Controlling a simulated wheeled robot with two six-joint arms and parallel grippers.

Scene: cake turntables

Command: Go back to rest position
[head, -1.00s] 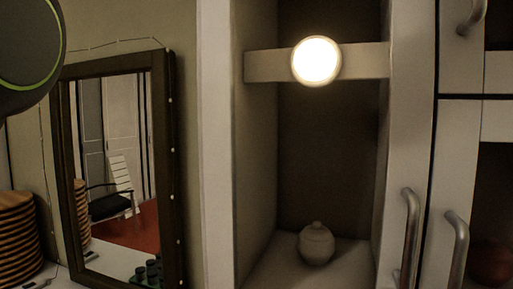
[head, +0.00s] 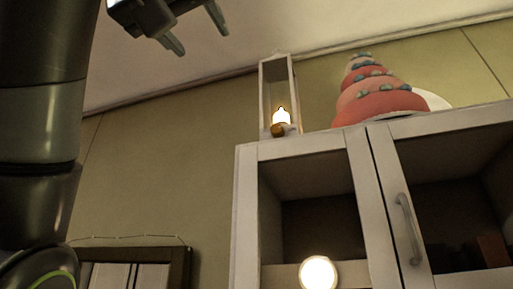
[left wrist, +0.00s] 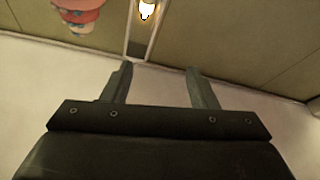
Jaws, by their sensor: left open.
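My left gripper (head: 198,30) is at the top left of the head view, raised near the ceiling and cut off by the upper edge. Its two fingers are apart, with nothing seen between them. In the left wrist view the fingers (left wrist: 160,88) are spread and empty, with ceiling and wall behind them. My left arm rises along the left edge of the head view. My right gripper is in neither current view.
A white cabinet (head: 245,205) with a round lit lamp (head: 318,273) fills the lower right. On its top stand a lantern (head: 263,95) with a glowing candle and a tiered pink cake (head: 375,103). A framed mirror (head: 180,268) shows at lower left.

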